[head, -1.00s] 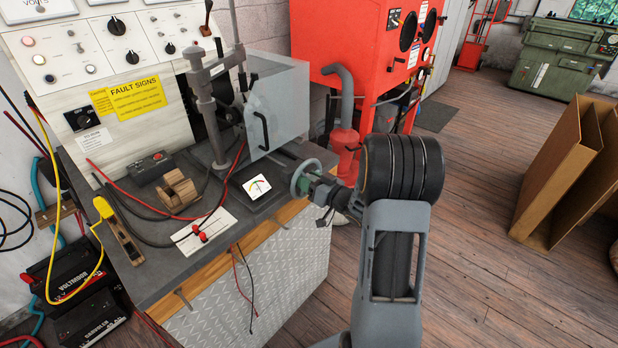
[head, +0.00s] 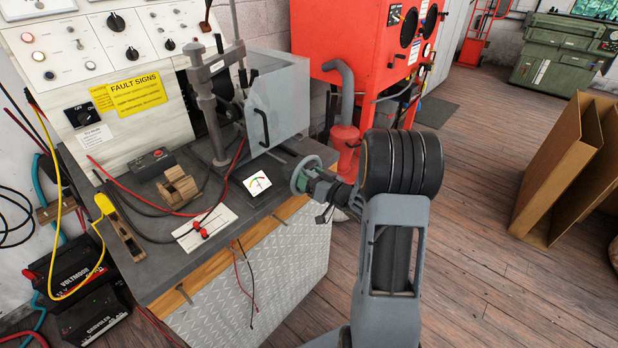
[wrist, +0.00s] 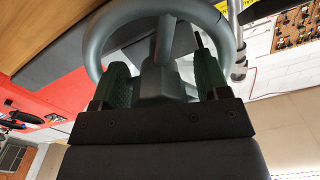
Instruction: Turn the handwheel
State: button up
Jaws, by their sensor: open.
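The grey-green handwheel (head: 305,173) stands at the right front edge of the bench, facing my arm. In the wrist view the handwheel (wrist: 92,50) fills the upper middle, with its hub and spokes in front of me. My gripper (head: 318,184) is at the wheel in the head view. In the wrist view my gripper (wrist: 163,85) has its two green-padded fingers apart, one on each side of the hub and a spoke. I cannot tell whether the pads touch the wheel.
A red cabinet (head: 350,45) stands behind. Open floor lies to the right, with cardboard (head: 560,180) further off.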

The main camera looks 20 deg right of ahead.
jog(key=shift+s+d, duration=0.1)
jog(key=v, duration=1.3)
jog(key=shift+s, duration=0.3)
jog(key=s+d+f+m+g+h+p, duration=0.1)
jog(key=s+d+f+m+g+h, duration=0.15)
jog(key=d+g+h, duration=0.3)
jog(key=s+d+f+m+g+h+p, duration=0.1)
jog(key=s+d+f+m+g+h, duration=0.1)
jog(key=d+f+g+h, duration=0.3)
jog(key=s+a+r+n+g+y+p, duration=0.1)
jog(key=s+a+r+p, duration=0.2)
jog(key=a+r, duration=0.8)
jog(key=s+a+r+n+g+y+p, duration=0.1)
jog(key=s+a+r+n+y+p, duration=0.1)
jog(key=a+r, duration=0.9)
jog(key=s+a+p, duration=0.1)
jog(key=a+p, duration=0.1)
jog(key=a, duration=0.2)
jog(key=shift+a, duration=0.3)
